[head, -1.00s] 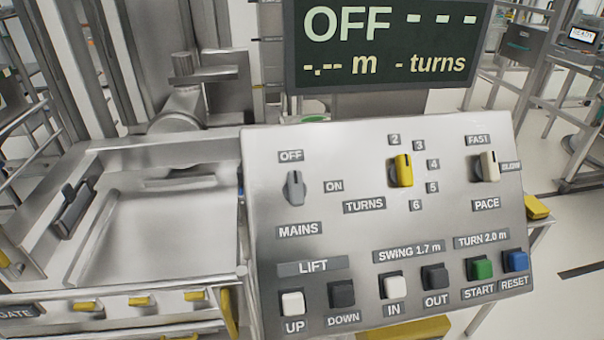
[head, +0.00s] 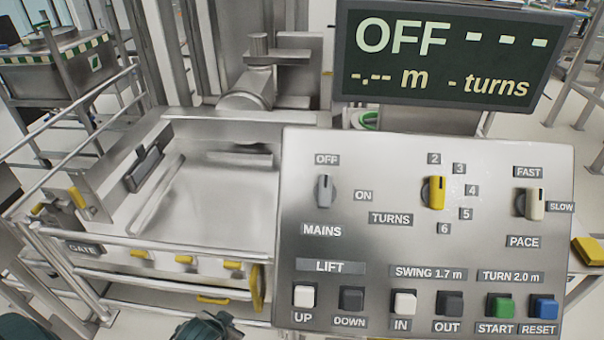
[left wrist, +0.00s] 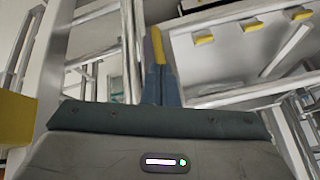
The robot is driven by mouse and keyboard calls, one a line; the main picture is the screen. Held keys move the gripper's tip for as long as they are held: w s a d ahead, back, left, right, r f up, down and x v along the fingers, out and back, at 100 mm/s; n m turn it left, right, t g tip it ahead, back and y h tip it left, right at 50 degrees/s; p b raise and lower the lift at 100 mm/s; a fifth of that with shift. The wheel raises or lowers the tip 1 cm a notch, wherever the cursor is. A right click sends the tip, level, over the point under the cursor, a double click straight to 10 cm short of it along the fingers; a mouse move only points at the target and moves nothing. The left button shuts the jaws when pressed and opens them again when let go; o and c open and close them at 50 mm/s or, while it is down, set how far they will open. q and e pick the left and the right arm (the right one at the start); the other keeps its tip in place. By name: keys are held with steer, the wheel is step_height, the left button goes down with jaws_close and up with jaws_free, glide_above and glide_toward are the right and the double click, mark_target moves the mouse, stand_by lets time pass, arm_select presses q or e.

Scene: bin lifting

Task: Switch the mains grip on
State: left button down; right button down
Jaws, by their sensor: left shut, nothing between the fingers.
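The mains grip (head: 324,191) is a grey rotary knob at the upper left of the sloping metal panel (head: 400,257) in the head view. It stands upright, its marker towards the OFF label (head: 327,160); the ON label (head: 363,196) is to its right. The display (head: 450,60) reads OFF with dashes. My left gripper shows in the left wrist view (left wrist: 161,84), its blue-grey fingers together and empty. A dark part of my left arm shows at the bottom edge of the head view, below and left of the panel, clear of the grip. My right gripper is not visible.
The yellow TURNS knob (head: 437,192) and cream PACE knob (head: 535,203) are right of the mains grip. Several push buttons line the panel's lower edge. A yellow handle (head: 257,288) stands just left of the panel, beside a railed metal tray (head: 215,200).

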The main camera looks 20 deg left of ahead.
arm_select(q)
steer(key=w+a+r+m+t+h, duration=0.1)
steer(key=w+r+m+t+h, duration=0.15)
steer(key=w+r+t, duration=0.75)
steer(key=w+a+r+m+t+h, duration=0.15)
steer(key=w+r+m, duration=0.3)
steer(key=r, duration=1.05)
steer(key=s+d+r+m+g+h, duration=0.2)
steer(key=s+r+m+g+h, duration=0.1)
steer(key=r+m+g+h, duration=0.9)
steer(key=r+m+h, duration=0.1)
steer(key=m+h, duration=0.2)
steer(key=m, duration=0.1)
steer(key=shift+d+r+m, duration=0.15)
steer(key=shift+r+m, duration=0.2)
steer(key=shift+m, duration=0.05)
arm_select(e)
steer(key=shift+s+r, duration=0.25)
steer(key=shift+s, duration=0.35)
arm_select(q)
steer(key=shift+d+g, duration=0.15)
steer(key=shift+g, duration=0.1)
